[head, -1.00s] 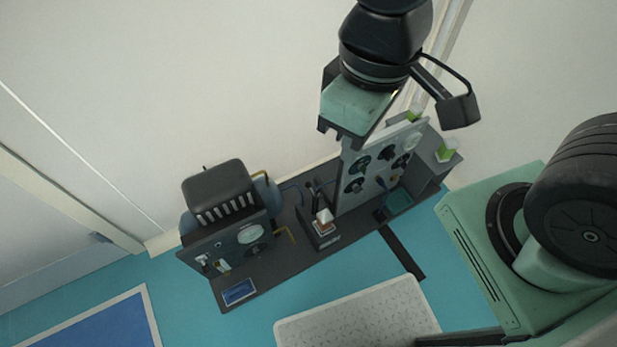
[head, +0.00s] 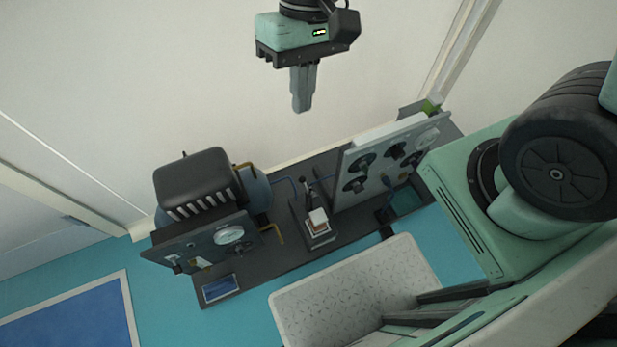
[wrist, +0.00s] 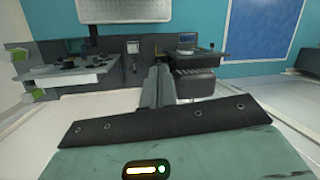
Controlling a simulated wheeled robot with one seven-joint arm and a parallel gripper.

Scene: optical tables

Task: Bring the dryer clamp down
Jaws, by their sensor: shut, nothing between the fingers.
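My gripper (head: 301,106) is shut and empty, high in the head view, with its grey fingers pointing down the picture. In the wrist view its fingers (wrist: 158,78) stick out over the bench. A small dark stand (head: 318,231) with a pale and reddish block on top and a thin black upright part behind sits mid-bench. It may be the dryer clamp, but its parts are too small to tell. My gripper is apart from it, above it in the head view. In the wrist view a small upright unit (wrist: 132,50) stands just left of my fingers.
On the dark bench (head: 270,262), a black-topped machine (head: 193,181) with a gauge stands left. A grey panel (head: 376,165) with several black dials stands right. A speckled white surface (head: 340,300) lies in front. Teal floor surrounds a blue mat (head: 70,318).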

